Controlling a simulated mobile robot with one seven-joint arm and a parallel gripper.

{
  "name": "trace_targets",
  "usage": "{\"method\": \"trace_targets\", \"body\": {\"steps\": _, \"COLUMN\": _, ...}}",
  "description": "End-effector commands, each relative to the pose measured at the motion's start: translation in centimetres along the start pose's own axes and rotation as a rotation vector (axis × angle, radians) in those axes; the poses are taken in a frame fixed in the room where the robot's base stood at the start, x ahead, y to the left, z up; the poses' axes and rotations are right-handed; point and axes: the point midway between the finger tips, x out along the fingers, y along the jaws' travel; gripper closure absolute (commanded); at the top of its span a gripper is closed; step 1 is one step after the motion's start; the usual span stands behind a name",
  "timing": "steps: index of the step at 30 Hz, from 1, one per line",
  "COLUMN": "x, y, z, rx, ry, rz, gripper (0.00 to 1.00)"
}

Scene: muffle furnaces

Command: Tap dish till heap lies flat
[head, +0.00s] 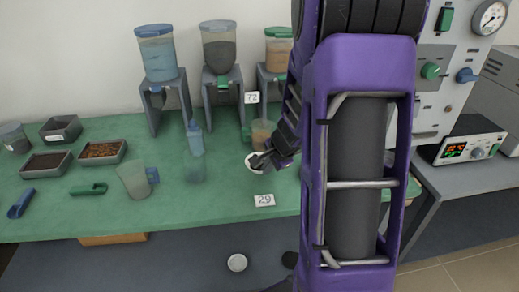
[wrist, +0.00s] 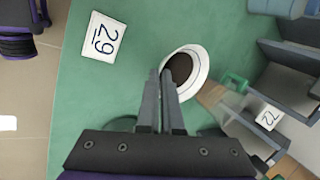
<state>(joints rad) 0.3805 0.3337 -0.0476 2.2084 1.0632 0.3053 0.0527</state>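The small white dish (head: 250,168) is at the front middle of the green bench, partly covered by my gripper in the head view. In the wrist view the dish (wrist: 201,77) holds a dark brown heap (wrist: 181,68); the heap's exact shape is hard to make out. My gripper (wrist: 160,74) has its two fingers close together at the dish's near rim, one on each side of the wall, with only a narrow gap between them. It appears shut on the rim. In the head view my gripper (head: 257,161) reaches the dish from the right.
Number cards 29 (head: 264,200) and 72 (head: 252,98) flank the dish. Behind stand hoppers (head: 158,55) on grey stands and a tan-filled cup (head: 262,133). A clear jug (head: 135,180), a green scoop (head: 88,189) and trays (head: 102,151) lie left.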

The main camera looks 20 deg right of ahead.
Motion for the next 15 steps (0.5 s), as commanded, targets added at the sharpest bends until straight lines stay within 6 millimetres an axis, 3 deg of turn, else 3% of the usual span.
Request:
{"method": "trace_targets", "body": {"steps": 9, "x": 3.9, "y": 2.3, "z": 0.0, "rx": 0.006, "ry": -0.003, "rz": 0.004, "gripper": 1.00}}
{"method": "trace_targets", "body": {"steps": 14, "x": 3.5, "y": 1.9, "z": 0.0, "rx": 0.000, "ry": -0.001, "rz": 0.000, "gripper": 1.00}}
{"method": "trace_targets", "body": {"steps": 15, "x": 3.5, "y": 1.9, "z": 0.0, "rx": 0.000, "ry": -0.001, "rz": 0.000, "gripper": 0.92}}
